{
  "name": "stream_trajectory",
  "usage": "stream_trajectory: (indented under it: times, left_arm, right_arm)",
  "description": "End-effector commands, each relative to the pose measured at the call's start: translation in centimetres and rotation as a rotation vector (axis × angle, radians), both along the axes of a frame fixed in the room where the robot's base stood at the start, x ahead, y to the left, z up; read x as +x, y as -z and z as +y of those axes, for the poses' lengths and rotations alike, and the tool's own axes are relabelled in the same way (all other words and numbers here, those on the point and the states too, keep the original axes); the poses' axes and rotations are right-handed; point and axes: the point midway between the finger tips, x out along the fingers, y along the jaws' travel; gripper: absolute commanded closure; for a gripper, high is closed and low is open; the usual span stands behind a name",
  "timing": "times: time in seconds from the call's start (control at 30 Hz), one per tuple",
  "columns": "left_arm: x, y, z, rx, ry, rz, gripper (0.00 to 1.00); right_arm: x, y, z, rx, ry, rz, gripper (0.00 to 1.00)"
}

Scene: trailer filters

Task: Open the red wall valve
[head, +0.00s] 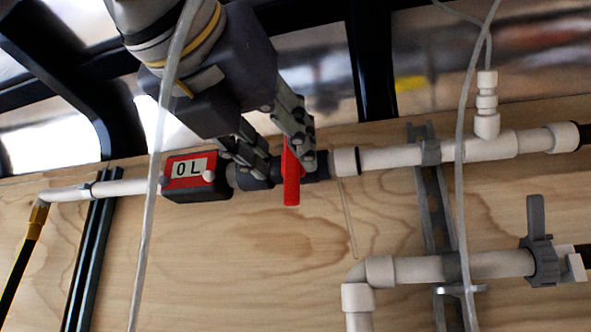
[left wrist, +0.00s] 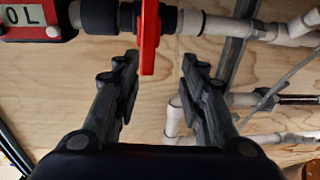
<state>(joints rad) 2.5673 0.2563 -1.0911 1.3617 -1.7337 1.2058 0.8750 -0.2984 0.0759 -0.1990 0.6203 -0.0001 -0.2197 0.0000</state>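The red valve handle (head: 291,182) sits on the dark valve body of the upper wall pipe and points down, across the pipe. In the left wrist view the red handle (left wrist: 149,38) stands upright at the top centre. My left gripper (head: 279,160) is at the valve with its fingers apart, one on each side of the handle. In the left wrist view the left gripper (left wrist: 160,68) is open, and the handle's lower end is closer to the left finger. I cannot tell whether that finger touches it. My right gripper is not in view.
A red and black flow meter (head: 197,176) reading "0 L" is left of the valve. A lower white pipe (head: 440,267) carries a grey-handled valve (head: 541,245) at right. Thin pale hoses hang in front of the plywood wall (head: 230,270).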

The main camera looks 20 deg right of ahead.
Motion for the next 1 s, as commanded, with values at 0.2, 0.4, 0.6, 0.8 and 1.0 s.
stream_trajectory:
  times: [0.2, 0.4, 0.6, 0.8, 1.0]
  left_arm:
    - [-0.6, -1.9, 1.6, -0.006, -0.090, -0.037, 0.62]
    - [1.7, -2.0, 0.0, -0.003, -0.088, -0.034, 0.62]
    - [4.9, -2.1, -2.2, -0.004, -0.087, -0.034, 0.62]
    - [7.2, -2.0, -3.8, -0.005, -0.086, -0.035, 0.62]
    - [8.0, -1.8, -4.3, -0.007, -0.085, -0.037, 0.62]
  right_arm:
    - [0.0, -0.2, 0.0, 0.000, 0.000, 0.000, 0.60]
    - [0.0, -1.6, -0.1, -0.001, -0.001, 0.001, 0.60]
    - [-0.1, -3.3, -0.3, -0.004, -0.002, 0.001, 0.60]
    - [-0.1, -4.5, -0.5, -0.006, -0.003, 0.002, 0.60]
    - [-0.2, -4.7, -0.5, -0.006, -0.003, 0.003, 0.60]
